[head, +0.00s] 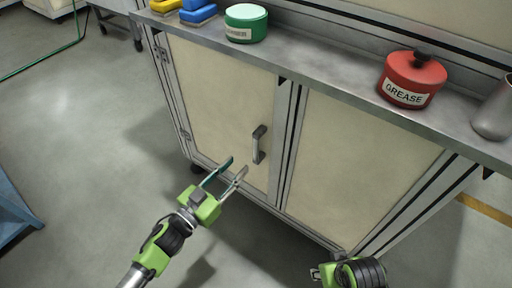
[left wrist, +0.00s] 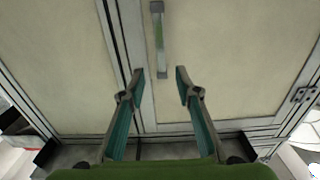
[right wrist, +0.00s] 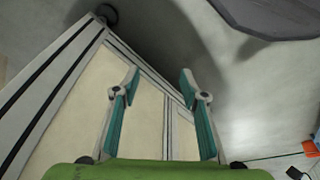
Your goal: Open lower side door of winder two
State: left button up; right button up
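The lower side door (head: 222,110) of the winder is a cream panel in a grey metal frame and looks closed. Its grey upright bar handle (head: 259,144) sits near the door's right edge, with hinges on the left edge. My left gripper (head: 236,168) is open and empty, just left of and below the handle. In the left wrist view the handle (left wrist: 158,40) stands ahead, beyond the gap between the open fingers (left wrist: 160,75). My right gripper is mostly out of the head view at the bottom; in the right wrist view its fingers (right wrist: 158,78) are apart and empty.
A second cream panel (head: 355,165) is right of the door. The ledge (head: 310,70) above holds a green tin (head: 246,24), a red grease can (head: 412,80), a metal cup (head: 494,110) and blue and yellow items (head: 198,12). The floor left of the door is clear.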

aim_at(255, 147)
pick_arm(q)
jog(key=b+x, duration=0.1)
jog(key=x, duration=0.9)
jog(key=shift+f+b, duration=0.1)
jog(key=shift+b, duration=0.2)
jog(key=shift+w+d, duration=0.3)
jog(key=shift+w, duration=0.2)
pick_arm(e)
jog(key=v, duration=0.6)
jog(key=shift+w+r, duration=0.3)
jog(key=shift+r, duration=0.1)
jog(key=shift+d, duration=0.1)
pick_arm(q)
grip_shut()
